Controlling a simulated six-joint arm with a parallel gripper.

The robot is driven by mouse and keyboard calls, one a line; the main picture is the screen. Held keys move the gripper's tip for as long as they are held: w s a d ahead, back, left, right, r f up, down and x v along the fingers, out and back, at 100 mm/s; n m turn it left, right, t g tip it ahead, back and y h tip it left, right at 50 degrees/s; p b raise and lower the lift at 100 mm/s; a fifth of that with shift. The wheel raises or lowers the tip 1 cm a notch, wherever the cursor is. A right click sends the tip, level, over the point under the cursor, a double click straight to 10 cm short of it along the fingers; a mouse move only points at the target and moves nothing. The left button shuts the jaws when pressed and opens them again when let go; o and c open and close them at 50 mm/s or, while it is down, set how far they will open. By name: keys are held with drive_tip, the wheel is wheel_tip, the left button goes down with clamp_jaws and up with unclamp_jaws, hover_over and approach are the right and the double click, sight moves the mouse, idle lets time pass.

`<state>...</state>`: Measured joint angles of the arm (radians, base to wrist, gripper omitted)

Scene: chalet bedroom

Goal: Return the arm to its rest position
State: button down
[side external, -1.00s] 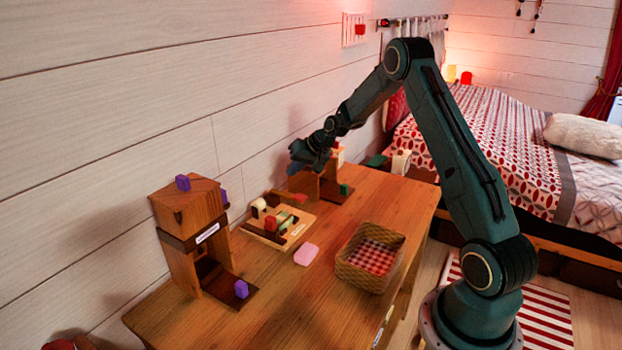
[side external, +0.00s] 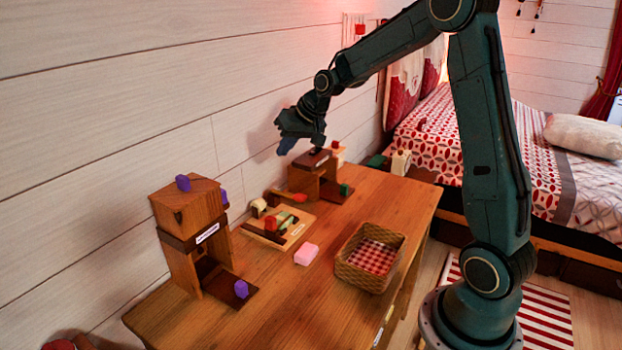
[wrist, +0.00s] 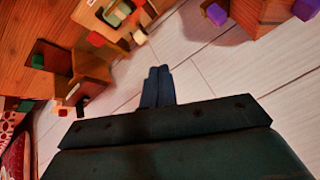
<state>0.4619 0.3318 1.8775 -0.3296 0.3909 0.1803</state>
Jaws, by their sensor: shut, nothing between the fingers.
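My gripper (side external: 287,146) is in the air above the wooden table (side external: 290,318), near the white plank wall, with nothing held. It hangs above and slightly left of the smaller wooden box (side external: 302,181) at the table's far end. In the wrist view my gripper (wrist: 160,72) shows its two fingers together, pointing at the white planks. My arm is raised and bent above the right side of the table.
A taller wooden tower (side external: 178,217) with purple pieces stands at the left. A wooden tray (side external: 268,241) of coloured pieces, a pink block (side external: 306,254) and a wicker basket (side external: 362,276) lie on the table. A bed (side external: 540,135) is behind at the right.

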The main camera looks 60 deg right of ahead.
drive_tip(key=s+a+r+n, duration=0.2)
drive_tip(key=s+a+r, duration=0.4)
drive_tip(key=s, duration=0.1)
drive_tip(key=s+a+n, duration=0.1)
drive_tip(key=s+a, duration=0.2)
drive_tip(key=s, duration=0.5)
drive_tip(key=s+a+r+n, duration=0.1)
drive_tip(key=s+a, duration=0.2)
drive_tip(key=s, duration=0.5)
drive_tip(key=s+a+n+g, duration=0.1)
drive_tip(key=s+a, duration=0.2)
drive_tip(key=s, duration=0.5)
drive_tip(key=shift+s+a+r+h, duration=0.15)
drive_tip(key=shift+a+r+h, duration=0.1)
drive_tip(key=shift+h, duration=0.15)
